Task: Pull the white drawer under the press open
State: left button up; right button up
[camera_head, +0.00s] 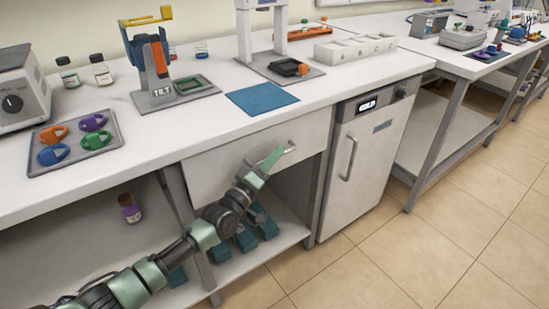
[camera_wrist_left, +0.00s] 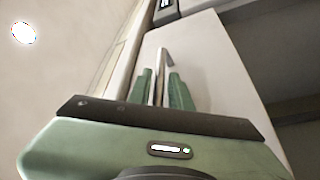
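The white drawer (camera_head: 215,168) sits under the benchtop below the press (camera_head: 262,30). Its front looks about flush with the bench, with no open gap visible. A grey bar handle (camera_head: 290,149) sticks out from the front; its left part is hidden behind my gripper. My left gripper (camera_head: 271,160) is at this handle. In the left wrist view, its two green fingers (camera_wrist_left: 162,90) lie on either side of the narrow handle bar (camera_wrist_left: 165,62), close to it. Whether they press on it is not clear. My right gripper is not in view.
A small cooler (camera_head: 368,150) with its own handle stands right of the drawer. A lower shelf (camera_head: 262,247) holds teal blocks and a brown bottle (camera_head: 129,208). The benchtop carries a blue mat (camera_head: 261,98) and a tilt stand (camera_head: 160,75). The floor in front is clear.

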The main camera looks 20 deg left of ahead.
pick_arm(q)
grip_shut()
dwell(1.4)
